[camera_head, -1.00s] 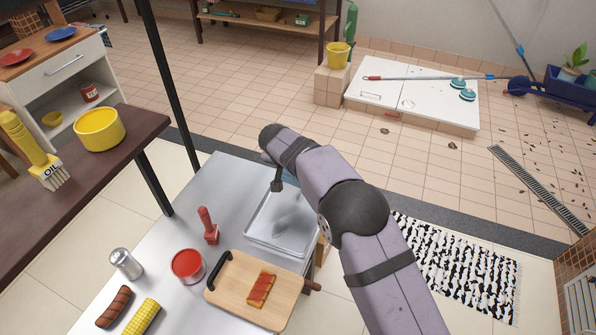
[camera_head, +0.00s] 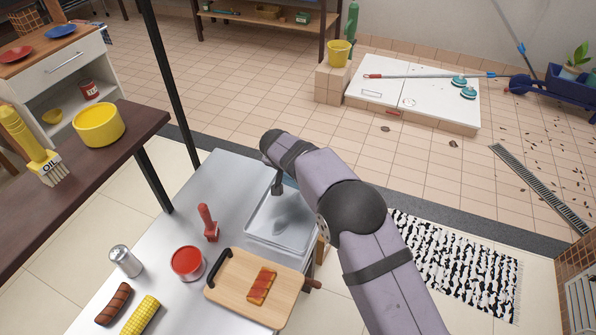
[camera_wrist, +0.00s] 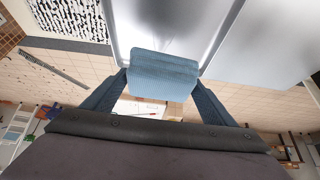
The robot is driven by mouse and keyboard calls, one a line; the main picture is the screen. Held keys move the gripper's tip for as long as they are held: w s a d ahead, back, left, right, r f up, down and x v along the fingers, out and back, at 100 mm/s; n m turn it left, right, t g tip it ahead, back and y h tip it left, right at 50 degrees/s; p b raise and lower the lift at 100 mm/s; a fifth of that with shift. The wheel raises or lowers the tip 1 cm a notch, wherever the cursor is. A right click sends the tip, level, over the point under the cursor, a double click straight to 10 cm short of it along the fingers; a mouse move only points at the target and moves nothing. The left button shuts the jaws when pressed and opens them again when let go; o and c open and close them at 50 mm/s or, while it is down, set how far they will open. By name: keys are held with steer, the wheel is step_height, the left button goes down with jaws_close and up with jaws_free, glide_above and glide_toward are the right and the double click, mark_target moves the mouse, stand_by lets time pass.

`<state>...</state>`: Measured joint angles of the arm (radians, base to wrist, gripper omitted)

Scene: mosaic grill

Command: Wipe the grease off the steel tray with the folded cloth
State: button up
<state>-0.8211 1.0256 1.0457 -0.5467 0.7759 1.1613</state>
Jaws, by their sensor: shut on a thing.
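The steel tray (camera_head: 268,238) lies on the grey table, partly hidden behind my arm in the head view. A dull darker smear (camera_head: 284,217) shows on its floor. In the wrist view the tray (camera_wrist: 215,22) is at the top. My gripper (camera_wrist: 163,84) is shut on the folded blue cloth (camera_wrist: 163,72), which sits between its two fingers. The cloth is over the tray's edge area in the wrist view; I cannot tell whether it touches the tray.
A cutting board (camera_head: 225,289) with a piece of food stands in front of the tray. The table's back left is clear.

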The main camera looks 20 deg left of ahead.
mark_target(298, 194)
step_height(298, 194, down, 5)
steer(key=shift+f+b, duration=0.1)
steer(key=shift+b, duration=0.7)
steer(key=shift+s+f, duration=0.2)
steer(key=shift+s+d+p, duration=0.15)
steer(key=shift+s+p, duration=0.15)
steer(key=shift+s, duration=6.15)
steer(key=shift+r+p, duration=0.2)
steer(key=shift+p, duration=0.4)
steer(key=shift+w+f, duration=0.1)
steer(key=shift+f, duration=0.05)
steer(key=shift+w+f, duration=0.15)
steer(key=shift+w, duration=0.35)
steer(key=shift+w+b, duration=0.6)
steer(key=shift+w, duration=5.4)
steer(key=shift+w+a+r+p, duration=0.1)
steer(key=shift+r+p, duration=0.1)
steer(key=shift+r, duration=0.45)
steer(key=shift+w+a+r+p, duration=0.1)
steer(key=shift+r+p, duration=0.05)
steer(key=shift+r, duration=0.45)
steer(key=shift+s+r+p, duration=0.15)
steer(key=shift+r+p, duration=0.9)
steer(key=shift+r, duration=1.85)
